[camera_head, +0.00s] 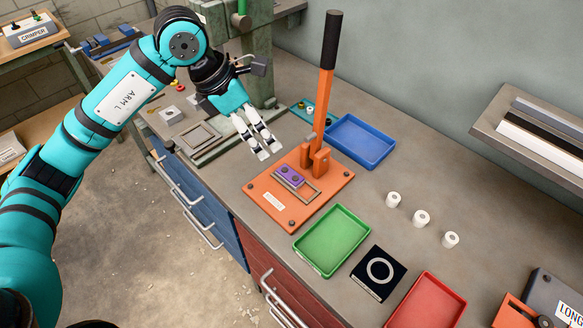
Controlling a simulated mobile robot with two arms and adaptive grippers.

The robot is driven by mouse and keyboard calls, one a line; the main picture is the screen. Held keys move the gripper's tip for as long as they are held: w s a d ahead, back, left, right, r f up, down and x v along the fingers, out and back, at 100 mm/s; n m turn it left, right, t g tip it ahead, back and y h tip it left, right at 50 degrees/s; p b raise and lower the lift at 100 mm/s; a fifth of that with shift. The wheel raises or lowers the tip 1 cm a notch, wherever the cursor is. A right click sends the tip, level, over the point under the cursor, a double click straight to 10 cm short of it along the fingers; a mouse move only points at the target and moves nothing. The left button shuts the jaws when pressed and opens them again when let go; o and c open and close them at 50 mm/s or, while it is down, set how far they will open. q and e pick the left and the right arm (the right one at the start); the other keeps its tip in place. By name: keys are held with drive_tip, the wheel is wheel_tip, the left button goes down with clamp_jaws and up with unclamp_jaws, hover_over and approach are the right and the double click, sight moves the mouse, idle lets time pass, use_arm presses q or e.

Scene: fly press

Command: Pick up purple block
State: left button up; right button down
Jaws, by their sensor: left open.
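The purple block (291,175) lies in the metal frame on the orange base plate (265,208) of the lever press. Dark round marks show on its top. My left gripper (270,149) is open and empty. It hangs up and to the left of the block in the picture, apart from it, with its white fingers pointing down and right. My right gripper is not in view.
The press's orange lever (326,95) with a black handle stands upright just behind the block. A blue tray (392,150), a green tray (305,250) and a red tray (458,305) lie around it. Several white cylinders (421,218) stand to the right.

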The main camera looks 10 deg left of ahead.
use_arm(q)
drive_tip(key=a, duration=0.1)
drive_tip(key=p, duration=0.4)
hover_over(289, 174)
drive_tip(key=s+a, duration=0.1)
drive_tip(key=a, duration=0.2)
drive_tip(key=shift+y, duration=0.4)
drive_tip(key=f, duration=1.1)
drive_tip(key=shift+d, duration=0.25)
drive_tip(key=shift+d+f, duration=0.1)
drive_tip(key=shift+f, duration=0.1)
drive_tip(key=p+x, duration=0.1)
drive_tip(key=x, duration=0.1)
drive_tip(key=p+x, duration=0.1)
drive_tip(key=x, duration=0.1)
drive_tip(key=shift+s+d+f, duration=0.15)
drive_tip(key=shift+s+d, duration=0.05)
drive_tip(key=shift+d, duration=0.05)
drive_tip(key=shift+f, duration=0.25)
drive_tip(key=c, duration=1.5)
drive_tip(key=shift+r, duration=0.1)
